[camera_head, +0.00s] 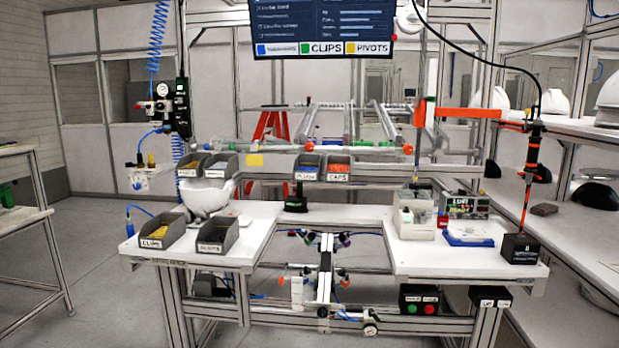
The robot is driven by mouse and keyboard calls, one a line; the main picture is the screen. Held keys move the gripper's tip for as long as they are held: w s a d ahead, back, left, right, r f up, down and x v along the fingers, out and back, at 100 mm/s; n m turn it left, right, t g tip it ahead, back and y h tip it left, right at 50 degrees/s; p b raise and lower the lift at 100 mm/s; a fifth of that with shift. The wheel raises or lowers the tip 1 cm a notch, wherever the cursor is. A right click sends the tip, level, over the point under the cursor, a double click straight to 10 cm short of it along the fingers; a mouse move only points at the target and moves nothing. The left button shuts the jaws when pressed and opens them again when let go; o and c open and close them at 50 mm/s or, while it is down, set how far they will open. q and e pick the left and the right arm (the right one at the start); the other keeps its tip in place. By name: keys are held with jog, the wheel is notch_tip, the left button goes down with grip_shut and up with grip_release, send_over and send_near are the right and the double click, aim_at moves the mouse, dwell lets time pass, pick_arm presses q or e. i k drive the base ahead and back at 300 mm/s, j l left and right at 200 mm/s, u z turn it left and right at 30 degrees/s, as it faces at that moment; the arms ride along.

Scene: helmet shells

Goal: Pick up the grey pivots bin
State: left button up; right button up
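The grey pivots bin (217,236) stands on the left white worktop, near its front edge. It is an open-topped dark grey bin with a white front label that is blurred but seems to read PIVOTS. Its inside looks dark, and I cannot tell what it holds. A similar grey bin labelled CLIPS (162,231), with yellow parts in it, stands just to its left. Neither of my grippers shows in the head view.
A white helmet shell (208,198) sits behind the two bins. More small bins (323,168) stand on the rear rail. The right worktop (415,259) carries a grey box (414,222), a blue-and-white tray (469,236) and a black tool base (519,248). An open gap separates the worktops.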

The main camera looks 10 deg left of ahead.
aim_at(219, 235)
jog(key=i+l+u, duration=0.15)
jog(key=i, duration=0.25)
jog(key=i+l+u, duration=0.15)
jog(key=i, duration=0.2)
jog(key=i+l+u, duration=0.15)
jog(key=i, duration=0.25)
